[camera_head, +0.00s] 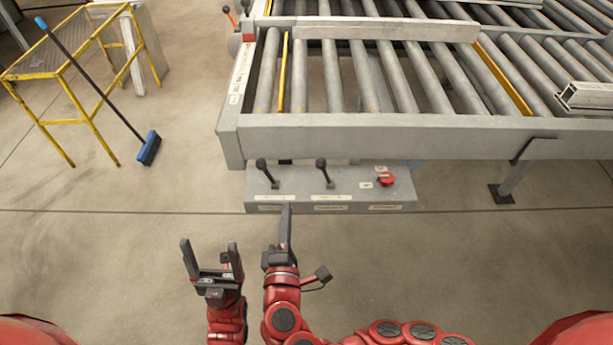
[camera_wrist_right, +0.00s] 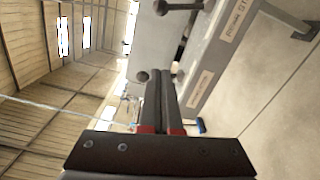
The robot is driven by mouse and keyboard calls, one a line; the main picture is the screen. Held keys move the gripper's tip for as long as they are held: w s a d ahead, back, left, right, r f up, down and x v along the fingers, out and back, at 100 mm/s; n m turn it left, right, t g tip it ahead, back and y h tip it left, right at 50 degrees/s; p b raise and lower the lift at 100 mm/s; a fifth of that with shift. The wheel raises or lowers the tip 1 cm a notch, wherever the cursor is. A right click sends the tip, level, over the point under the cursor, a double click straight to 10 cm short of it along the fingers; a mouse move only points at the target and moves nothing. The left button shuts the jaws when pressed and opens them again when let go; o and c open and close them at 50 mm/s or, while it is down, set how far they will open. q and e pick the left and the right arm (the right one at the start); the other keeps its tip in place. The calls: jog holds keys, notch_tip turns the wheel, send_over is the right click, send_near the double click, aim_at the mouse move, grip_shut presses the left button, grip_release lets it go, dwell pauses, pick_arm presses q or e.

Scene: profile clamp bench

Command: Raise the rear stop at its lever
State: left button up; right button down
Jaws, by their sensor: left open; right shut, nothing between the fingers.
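A grey control box (camera_head: 340,190) stands below the front edge of the roller bench. It carries two black ball-topped levers, a left lever (camera_head: 265,170) and a right lever (camera_head: 322,172). Labels sit below them, too small to read surely in the head view. My right gripper (camera_head: 286,210) is shut and empty in front of the box, near the left lever. In the right wrist view, a lever knob (camera_wrist_right: 143,76) shows beside the tips of the shut fingers (camera_wrist_right: 162,75); its shaft is mostly hidden. A second lever (camera_wrist_right: 178,6) shows above. My left gripper (camera_head: 211,245) is open and empty, left of the right one.
A red push button (camera_head: 387,179) sits at the box's right end. The roller bench (camera_head: 380,122) overhangs behind the box. The floor around my grippers is clear.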

jog(key=shift+s+d+r+h, duration=0.2)
jog(key=shift+s+r+h, duration=0.1)
jog(key=shift+w, duration=0.1)
jog(key=w+p, duration=0.1)
jog(key=w, duration=0.2)
jog(key=w+p, duration=0.2)
jog(key=w, duration=0.1)
jog(key=w+p, duration=0.1)
jog(key=w, duration=0.3)
jog(key=shift+d+r, duration=0.2)
jog(key=shift+d, duration=0.15)
jog(key=shift+w+d+r+p, duration=0.15)
jog(key=shift+d+p, duration=0.3)
jog(key=shift+d, duration=0.15)
jog(key=shift+w+d+r+p, duration=0.1)
jog(key=shift+d+p, duration=0.35)
jog(key=shift+d, duration=0.85)
jog(key=shift+w, duration=0.1)
